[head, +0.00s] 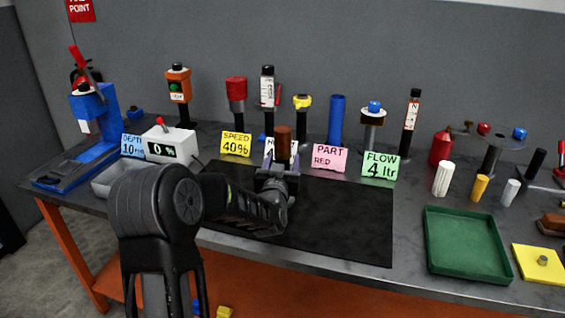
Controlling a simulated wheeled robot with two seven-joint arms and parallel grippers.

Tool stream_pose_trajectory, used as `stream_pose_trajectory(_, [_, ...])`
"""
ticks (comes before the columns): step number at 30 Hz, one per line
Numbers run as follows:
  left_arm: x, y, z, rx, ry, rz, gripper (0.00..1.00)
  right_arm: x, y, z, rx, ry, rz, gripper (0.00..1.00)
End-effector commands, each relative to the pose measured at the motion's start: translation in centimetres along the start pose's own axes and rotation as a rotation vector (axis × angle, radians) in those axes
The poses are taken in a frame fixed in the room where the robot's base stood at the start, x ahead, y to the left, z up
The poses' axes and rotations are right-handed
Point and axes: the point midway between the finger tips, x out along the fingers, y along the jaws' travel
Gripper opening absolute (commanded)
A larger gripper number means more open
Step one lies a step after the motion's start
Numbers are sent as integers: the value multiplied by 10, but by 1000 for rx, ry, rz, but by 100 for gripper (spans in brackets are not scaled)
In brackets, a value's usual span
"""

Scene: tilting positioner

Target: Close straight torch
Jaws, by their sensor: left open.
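My left arm comes in from the lower left and reaches over the black mat (340,215). My left gripper (282,162) is over the back part of the mat, with its jaws open. A brown upright cylinder (283,138) shows right at the jaws; I cannot tell whether they touch it. The wrist and jaws hide its lower part. I cannot pick out a straight torch for certain among the upright tools. My right gripper is not in view.
Behind the mat stand label cards, such as the pink card (330,158) and green card (380,166), and several upright tools. A grey box reading 0 % (168,142) and a blue press (90,130) are left. A green tray (466,245) is right.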

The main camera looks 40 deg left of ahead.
Motion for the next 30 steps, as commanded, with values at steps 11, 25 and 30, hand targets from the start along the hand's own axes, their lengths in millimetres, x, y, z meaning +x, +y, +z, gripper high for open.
stream_pose_trajectory(11, [-26, 0, -1, -1, 0, 0, 57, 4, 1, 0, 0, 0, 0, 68])
stream_pose_trajectory(25, [-111, 0, -2, 0, 1, 1, 57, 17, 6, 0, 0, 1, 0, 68])
stream_pose_trajectory(30, [-120, 0, -2, 0, 0, 1, 57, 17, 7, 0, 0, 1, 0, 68])
